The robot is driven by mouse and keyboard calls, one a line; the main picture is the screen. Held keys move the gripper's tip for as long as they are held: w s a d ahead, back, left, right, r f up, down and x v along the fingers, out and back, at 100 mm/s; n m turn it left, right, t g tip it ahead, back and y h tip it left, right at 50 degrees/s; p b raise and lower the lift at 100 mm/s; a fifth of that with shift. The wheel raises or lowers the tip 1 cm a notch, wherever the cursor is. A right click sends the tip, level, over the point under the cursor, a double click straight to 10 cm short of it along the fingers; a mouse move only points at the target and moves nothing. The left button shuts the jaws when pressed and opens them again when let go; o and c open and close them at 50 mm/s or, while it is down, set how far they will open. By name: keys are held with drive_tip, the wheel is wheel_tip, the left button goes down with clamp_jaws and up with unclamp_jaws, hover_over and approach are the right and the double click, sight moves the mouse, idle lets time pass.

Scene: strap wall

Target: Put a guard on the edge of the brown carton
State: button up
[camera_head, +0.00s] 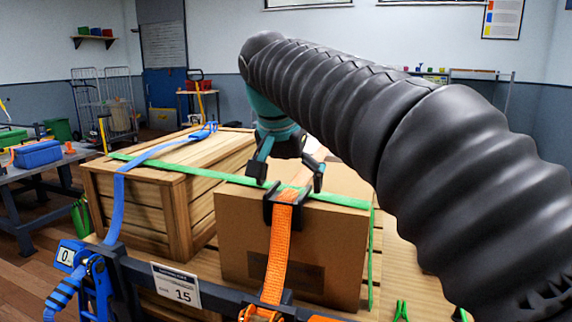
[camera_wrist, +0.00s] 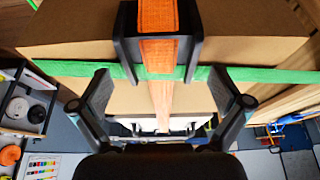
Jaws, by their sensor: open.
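The brown carton (camera_head: 300,245) stands upright on the pallet, right of a wooden crate. A black edge guard (camera_head: 269,209) sits over the carton's front top edge, and an orange strap (camera_head: 278,245) runs over it and down the front face. In the wrist view the guard (camera_wrist: 127,45) shows as a black channel with raised sides, the orange strap (camera_wrist: 158,25) lying between them. My gripper (camera_head: 288,182) is open just above and behind the guard, with nothing between its fingers. In the wrist view its fingertips (camera_wrist: 158,76) are spread wide, one on each side of the guard, apart from it.
A green strap (camera_head: 220,177) runs across the crate and carton tops, close by my fingers. The wooden crate (camera_head: 130,215) carries a blue strap (camera_head: 118,205). A dark rail with a card (camera_head: 177,286) and ratchets crosses the front. A blue toolbox (camera_head: 38,154) is on the left bench.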

drive_tip(key=v, duration=1.1)
drive_tip(key=s+d+f+n, duration=0.1)
drive_tip(key=s+d+f, duration=0.4)
drive_tip(key=f, duration=0.6)
drive_tip(key=s+d+f+n+y, duration=0.1)
drive_tip(key=s+d+f, duration=0.4)
drive_tip(key=f, duration=0.6)
drive_tip(key=s+d+f+n+t, duration=0.1)
drive_tip(key=s+d+f+n, duration=0.1)
drive_tip(key=s+d+f, duration=0.4)
wheel_tip(320, 180, down, 5)
drive_tip(key=shift+s+r+y, duration=0.1)
drive_tip(key=shift+s+y, duration=0.2)
drive_tip(key=shift+s, duration=0.3)
